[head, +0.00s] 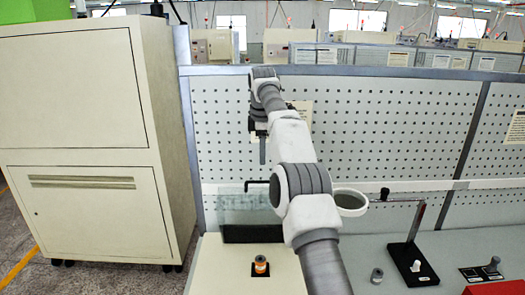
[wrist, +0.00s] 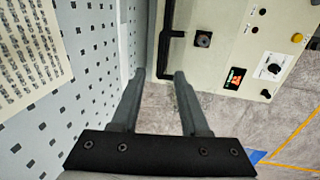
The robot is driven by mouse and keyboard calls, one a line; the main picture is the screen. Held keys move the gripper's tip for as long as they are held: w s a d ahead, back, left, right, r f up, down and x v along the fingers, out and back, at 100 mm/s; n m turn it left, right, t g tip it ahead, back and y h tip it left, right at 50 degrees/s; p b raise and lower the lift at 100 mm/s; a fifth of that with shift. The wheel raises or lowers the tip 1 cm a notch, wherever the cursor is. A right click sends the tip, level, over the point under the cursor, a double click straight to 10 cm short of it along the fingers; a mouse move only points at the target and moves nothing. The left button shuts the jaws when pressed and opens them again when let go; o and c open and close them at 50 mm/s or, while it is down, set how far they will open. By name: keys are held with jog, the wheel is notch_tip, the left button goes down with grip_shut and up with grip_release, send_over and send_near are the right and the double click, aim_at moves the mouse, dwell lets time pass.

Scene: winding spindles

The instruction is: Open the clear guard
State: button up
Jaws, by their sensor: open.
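The clear guard (head: 240,205) is a see-through, faintly green panel in the head view, above the cream machine (head: 218,265) at lower middle. A thin black bar (head: 258,183) with a bent end shows at its top edge. Its lower part looks dark, and my arm covers its right side. I cannot tell its exact angle. My gripper (head: 262,152) is above the guard, in front of the pegboard, apart from it. In the wrist view my gripper (wrist: 160,74) has its two fingers spread with nothing between them. The guard panel is not clear in that view.
An orange-wound spool (head: 260,265) stands on the machine. A tall cream cabinet (head: 80,130) is left. The wrist view shows a control panel (wrist: 250,50) with knobs and the pegboard (wrist: 90,60).

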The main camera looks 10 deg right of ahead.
jog(key=shift+s+r, duration=0.1)
jog(key=shift+r, duration=0.25)
jog(key=shift+c, duration=0.2)
jog(key=shift+f+b, duration=0.15)
jog(key=shift+b, duration=0.35)
grip_shut()
jog(key=t+y+b, duration=0.4)
jog(key=b, duration=0.3)
send_near(262, 182)
jog(key=shift+s+a+r+m, duration=0.15)
jog(key=shift+s+a+r, duration=0.15)
jog(key=shift+s+r, duration=0.15)
jog(key=shift+s+a+r+m, duration=0.15)
jog(key=shift+s+a+r, duration=0.15)
jog(key=shift+r, duration=0.25)
jog(key=shift+s+d+f+m+t+b, duration=0.15)
jog(key=shift+s+d+f+m+b, duration=0.1)
jog(key=shift+s, duration=0.15)
jog(key=shift+s+d+f+m+t+b, duration=0.1)
jog(key=shift+s+d+m+t+b, duration=0.1)
jog(key=shift+s, duration=0.15)
jog(key=p+x, duration=0.2)
jog(key=x, duration=0.8)
jog(key=shift+s, duration=0.1)
